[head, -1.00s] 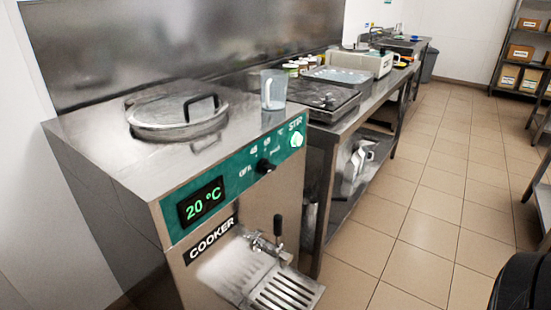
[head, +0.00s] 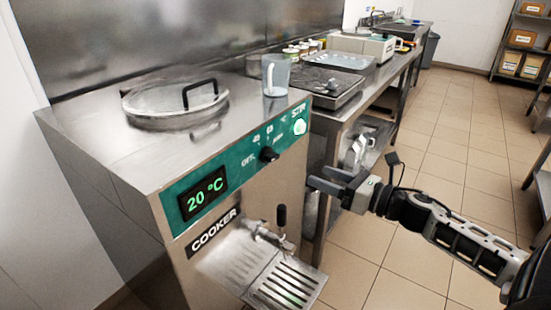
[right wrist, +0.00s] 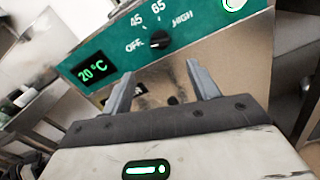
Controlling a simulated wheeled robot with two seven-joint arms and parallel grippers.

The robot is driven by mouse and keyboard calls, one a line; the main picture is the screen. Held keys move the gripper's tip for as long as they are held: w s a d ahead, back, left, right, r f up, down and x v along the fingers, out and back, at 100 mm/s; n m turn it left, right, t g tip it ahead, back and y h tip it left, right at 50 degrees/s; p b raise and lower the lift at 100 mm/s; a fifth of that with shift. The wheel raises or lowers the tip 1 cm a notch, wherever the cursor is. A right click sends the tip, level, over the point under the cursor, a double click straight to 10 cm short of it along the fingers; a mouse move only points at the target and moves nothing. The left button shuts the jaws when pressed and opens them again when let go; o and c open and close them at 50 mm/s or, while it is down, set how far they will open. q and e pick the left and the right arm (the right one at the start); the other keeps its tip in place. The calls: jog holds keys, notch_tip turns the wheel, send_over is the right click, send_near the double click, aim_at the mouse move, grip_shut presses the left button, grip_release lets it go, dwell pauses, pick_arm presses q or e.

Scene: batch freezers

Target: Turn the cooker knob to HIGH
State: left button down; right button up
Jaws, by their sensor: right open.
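The cooker (head: 120,185) is a steel box with a green panel at the left of the head view. Its black knob (head: 269,155) sits on the panel, between the 20 °C display (head: 203,194) and the lit STIR button (head: 299,126). In the right wrist view the knob (right wrist: 160,40) is below the 45 and 65 marks, with OFF to its left and HIGH to its right. Its pointer is too small to read surely. My right gripper (head: 312,182) is open and empty, right of the knob and apart from it. Its fingers (right wrist: 160,85) point toward the panel. My left gripper is not in view.
A tap with a black lever (head: 281,220) and a slotted drip tray (head: 285,285) jut out below the knob. A clear jug (head: 275,75) and a round lid (head: 175,102) are on top. A steel bench (head: 345,115) stands behind; the tiled floor at right is open.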

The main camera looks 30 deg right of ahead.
aim_at(276, 158)
jog(key=p+x, duration=0.1)
jog(key=x, duration=1.3)
jog(key=shift+c, duration=0.3)
jog(key=c, duration=0.9)
